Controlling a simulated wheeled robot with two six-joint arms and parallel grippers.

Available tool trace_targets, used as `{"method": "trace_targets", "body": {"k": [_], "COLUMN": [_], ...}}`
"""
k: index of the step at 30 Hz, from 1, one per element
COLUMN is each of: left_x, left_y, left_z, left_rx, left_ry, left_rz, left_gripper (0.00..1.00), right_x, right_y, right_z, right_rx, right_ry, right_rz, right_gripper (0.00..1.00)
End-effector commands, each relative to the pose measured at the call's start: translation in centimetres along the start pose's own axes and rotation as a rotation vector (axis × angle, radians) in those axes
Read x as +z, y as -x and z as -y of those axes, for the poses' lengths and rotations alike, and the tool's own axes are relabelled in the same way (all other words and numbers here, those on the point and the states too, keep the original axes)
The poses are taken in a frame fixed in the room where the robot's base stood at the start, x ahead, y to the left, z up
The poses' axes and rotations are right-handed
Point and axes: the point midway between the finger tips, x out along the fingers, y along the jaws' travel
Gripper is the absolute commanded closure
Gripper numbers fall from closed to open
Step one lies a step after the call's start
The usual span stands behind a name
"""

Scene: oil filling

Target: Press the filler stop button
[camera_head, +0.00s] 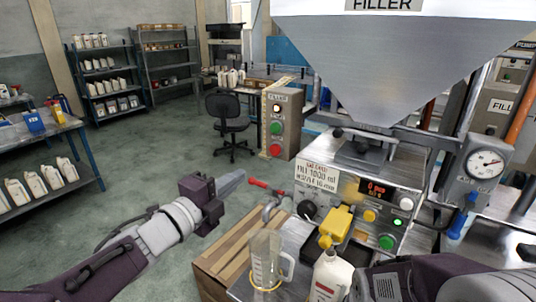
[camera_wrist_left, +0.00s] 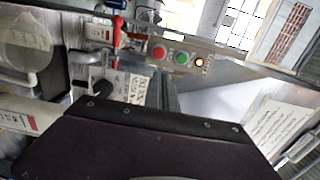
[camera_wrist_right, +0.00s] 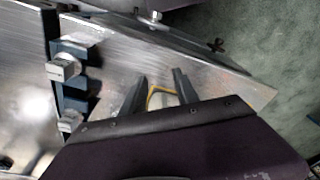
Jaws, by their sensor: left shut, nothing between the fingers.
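The filler control box (camera_head: 285,125) stands beyond the machine, with a red button (camera_head: 276,150) at the bottom, a green button (camera_head: 276,128) above it and a lit white lamp (camera_head: 277,107). In the left wrist view the red button (camera_wrist_left: 159,52), green button (camera_wrist_left: 181,58) and lamp (camera_wrist_left: 199,62) lie in a row. My left gripper (camera_head: 241,174) is shut and empty, left of and below the box in the head view, apart from the buttons. My right gripper (camera_wrist_right: 158,80) has its fingers apart over a metal surface; its fingertips are hidden in the head view.
The filling machine (camera_head: 365,190) with hopper (camera_head: 385,65) fills the right. A red-handled valve (camera_head: 267,188) stands between my left gripper and the machine. A clear jug (camera_head: 265,262) and white bottle (camera_head: 330,275) stand in front. Floor at left is open.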

Motion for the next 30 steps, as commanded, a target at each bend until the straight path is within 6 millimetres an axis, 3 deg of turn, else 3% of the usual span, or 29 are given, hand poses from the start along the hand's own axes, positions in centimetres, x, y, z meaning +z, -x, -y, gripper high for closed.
{"method": "trace_targets", "body": {"k": [5,21,30], "left_x": [0.0,0.0,0.1], "left_y": [-0.7,-11.5,-14.0], "left_z": [-0.1,0.1,0.0], "left_rx": [0.001,0.002,0.001], "left_ry": [0.004,0.003,0.001], "left_rz": [-0.001,-0.001,0.002], "left_gripper": [1.0,1.0,1.0], "right_x": [0.0,-0.1,-0.2], "right_y": [0.0,0.9,1.3], "right_z": [0.0,0.0,0.0], "right_rx": [0.0,0.0,0.0], "right_ry": [0.0,0.0,0.0], "right_rz": [0.0,-0.001,0.0], "right_gripper": [0.64,0.64,0.64]}}
